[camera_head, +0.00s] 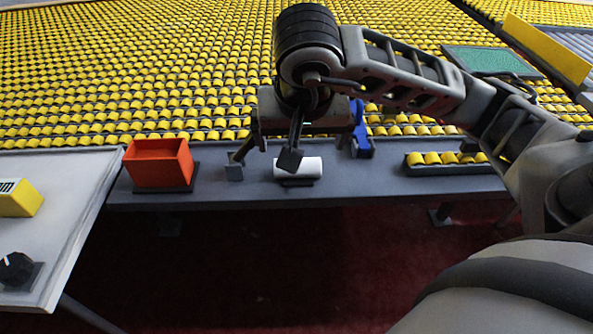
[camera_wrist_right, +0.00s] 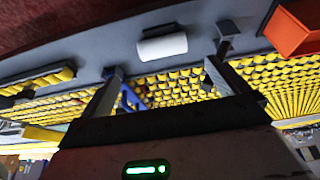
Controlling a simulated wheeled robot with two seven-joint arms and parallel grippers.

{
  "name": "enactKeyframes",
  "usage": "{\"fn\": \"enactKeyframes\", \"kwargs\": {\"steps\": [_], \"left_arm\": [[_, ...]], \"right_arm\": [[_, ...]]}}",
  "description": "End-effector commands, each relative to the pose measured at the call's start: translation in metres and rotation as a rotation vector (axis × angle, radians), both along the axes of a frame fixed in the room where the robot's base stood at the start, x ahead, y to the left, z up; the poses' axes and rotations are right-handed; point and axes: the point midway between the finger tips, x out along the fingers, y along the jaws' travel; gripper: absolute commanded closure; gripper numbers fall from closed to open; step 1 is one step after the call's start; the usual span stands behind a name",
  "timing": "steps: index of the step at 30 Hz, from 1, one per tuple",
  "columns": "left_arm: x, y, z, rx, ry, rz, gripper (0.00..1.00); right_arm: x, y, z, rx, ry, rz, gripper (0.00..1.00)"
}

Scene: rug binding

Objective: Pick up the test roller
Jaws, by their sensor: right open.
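The test roller, a white cylinder (camera_head: 308,167), lies on its side on a small dark rest on the grey shelf. It also shows in the right wrist view (camera_wrist_right: 163,46), beyond the fingers and roughly between them. My right gripper (camera_head: 290,150) is open and empty, close above and behind the roller in the head view, partly overlapping it. Its spread fingers (camera_wrist_right: 165,72) show in the right wrist view with a gap between each of them and the roller. I cannot tell the exact height above it. My left gripper is not in view.
A blue item (camera_head: 359,130) and a dark tray of yellow pieces (camera_head: 445,163) are right. A white table (camera_head: 70,200) is at left.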

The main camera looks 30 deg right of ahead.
Motion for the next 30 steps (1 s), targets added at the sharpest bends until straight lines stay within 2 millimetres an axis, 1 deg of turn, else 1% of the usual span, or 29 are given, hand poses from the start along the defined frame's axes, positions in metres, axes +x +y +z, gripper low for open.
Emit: {"fn": "enactKeyframes", "kwargs": {"steps": [1, 4, 6, 9, 14, 21, 24, 30], "left_arm": [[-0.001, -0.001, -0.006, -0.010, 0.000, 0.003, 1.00], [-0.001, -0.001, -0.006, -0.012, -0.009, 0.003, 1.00], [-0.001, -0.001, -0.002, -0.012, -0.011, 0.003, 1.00], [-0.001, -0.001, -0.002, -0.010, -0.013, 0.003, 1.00], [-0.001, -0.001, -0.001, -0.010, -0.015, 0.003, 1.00], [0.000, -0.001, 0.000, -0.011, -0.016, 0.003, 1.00], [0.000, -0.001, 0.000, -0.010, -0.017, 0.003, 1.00], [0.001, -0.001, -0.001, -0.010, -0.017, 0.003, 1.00]], "right_arm": [[0.003, -0.002, -0.017, 0.003, 0.007, -0.003, 0.00], [0.009, -0.006, -0.034, 0.003, 0.007, -0.003, 0.00], [0.013, -0.008, -0.040, 0.003, 0.005, -0.002, 0.00], [0.017, -0.010, -0.049, 0.003, 0.003, -0.002, 0.00], [0.021, -0.012, -0.057, 0.004, 0.002, -0.001, 0.00], [0.036, -0.018, -0.089, 0.004, 0.004, -0.004, 0.00], [0.039, -0.020, -0.096, 0.004, 0.003, -0.001, 0.00], [0.040, -0.021, -0.098, 0.004, 0.000, -0.001, 0.00]]}}
